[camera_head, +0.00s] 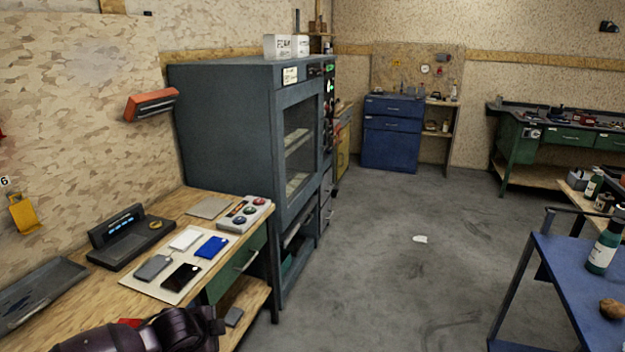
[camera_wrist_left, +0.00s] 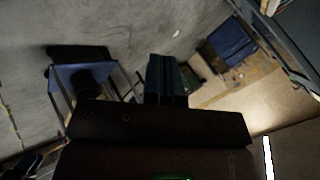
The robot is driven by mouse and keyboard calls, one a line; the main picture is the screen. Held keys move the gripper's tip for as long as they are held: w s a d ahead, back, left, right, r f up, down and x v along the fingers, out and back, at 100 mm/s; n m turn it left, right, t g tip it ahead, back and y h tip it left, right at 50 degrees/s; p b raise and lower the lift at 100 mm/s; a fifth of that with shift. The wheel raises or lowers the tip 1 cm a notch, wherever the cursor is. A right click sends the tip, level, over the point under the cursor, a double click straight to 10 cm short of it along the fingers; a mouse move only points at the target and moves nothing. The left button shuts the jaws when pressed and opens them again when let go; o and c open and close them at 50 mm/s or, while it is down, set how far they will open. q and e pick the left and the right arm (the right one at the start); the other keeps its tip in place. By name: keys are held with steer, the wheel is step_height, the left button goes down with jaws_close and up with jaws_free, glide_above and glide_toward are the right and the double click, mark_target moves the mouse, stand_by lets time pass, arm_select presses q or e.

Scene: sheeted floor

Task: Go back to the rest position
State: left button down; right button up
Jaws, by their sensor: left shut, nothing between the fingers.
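My left arm shows at the bottom left of the head view, a dark purple-black form in front of the wooden workbench (camera_head: 190,268). In the left wrist view my left gripper (camera_wrist_left: 164,80) is shut, its dark fingers together with nothing between them. The room appears tilted behind it. My right gripper is in neither view.
Phones lie on a pale board (camera_head: 184,277) on the bench, near a button box (camera_head: 244,213) and a black device (camera_head: 130,243). A tall grey cabinet (camera_head: 225,130) stands beyond. A blue table (camera_head: 570,285) with a green bottle (camera_head: 603,250) stands right. Grey floor between is mostly clear.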

arm_select(q)
steer(key=s+d+r+n+t+h, duration=0.3)
steer(key=s+d+r+n+t, duration=0.15)
steer(key=s+n, duration=0.3)
steer(key=s+a+f+n+y, duration=0.2)
steer(key=s+a+f+n, duration=0.2)
steer(key=s, duration=0.5)
steer(key=s+a+f+n+y, duration=0.3)
steer(key=s+a+f, duration=0.2)
steer(key=s, duration=0.5)
step_height(320, 180, down, 2)
steer(key=shift+s+a+f+n, duration=0.1)
steer(key=shift+s+a+n, duration=0.05)
steer(key=shift+a+n, duration=0.2)
steer(key=shift+g, duration=0.25)
